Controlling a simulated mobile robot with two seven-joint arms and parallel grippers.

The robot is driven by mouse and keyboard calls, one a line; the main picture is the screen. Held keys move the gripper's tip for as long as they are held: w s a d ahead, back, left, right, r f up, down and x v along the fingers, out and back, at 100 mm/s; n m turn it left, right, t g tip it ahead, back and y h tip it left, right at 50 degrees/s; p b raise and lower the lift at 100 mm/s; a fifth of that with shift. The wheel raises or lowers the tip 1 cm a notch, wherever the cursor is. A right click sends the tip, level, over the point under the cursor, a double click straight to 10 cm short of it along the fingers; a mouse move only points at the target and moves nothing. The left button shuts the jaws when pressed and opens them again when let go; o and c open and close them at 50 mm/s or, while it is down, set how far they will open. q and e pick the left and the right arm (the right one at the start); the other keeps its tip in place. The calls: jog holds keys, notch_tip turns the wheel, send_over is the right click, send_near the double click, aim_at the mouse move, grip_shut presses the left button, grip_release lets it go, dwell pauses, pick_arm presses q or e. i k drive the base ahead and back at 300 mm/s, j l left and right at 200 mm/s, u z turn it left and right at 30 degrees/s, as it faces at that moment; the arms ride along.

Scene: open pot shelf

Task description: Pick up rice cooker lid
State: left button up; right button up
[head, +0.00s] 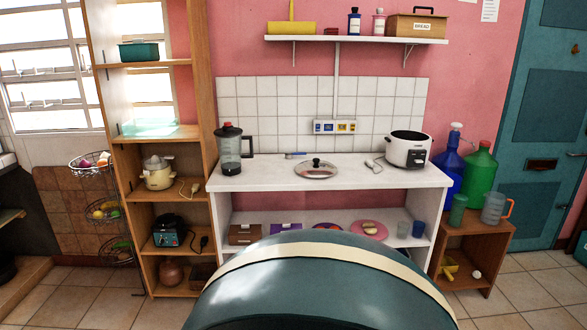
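The rice cooker lid (316,169) is a round glass lid with a metal rim and a black knob. It lies flat on the white counter (268,182), left of the rice cooker. The rice cooker (408,150) is white with a dark front panel and stands at the right end of the counter, its top open. Neither of my grippers is in view. A large rounded teal part with a cream stripe, seemingly of my own body, fills the bottom middle and hides part of the lower shelf.
A blender (230,152) stands at the counter's left end. A small blue-handled item (294,155) lies behind the lid, and a cord with a plug (374,165) lies between lid and cooker. A wooden shelf (205,120) rises at left; a low wooden stand (470,240) is at right.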

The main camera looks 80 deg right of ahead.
aim_at(314, 168)
jog(key=z, duration=2.75)
jog(key=i+z, duration=0.2)
jog(key=i, duration=0.3)
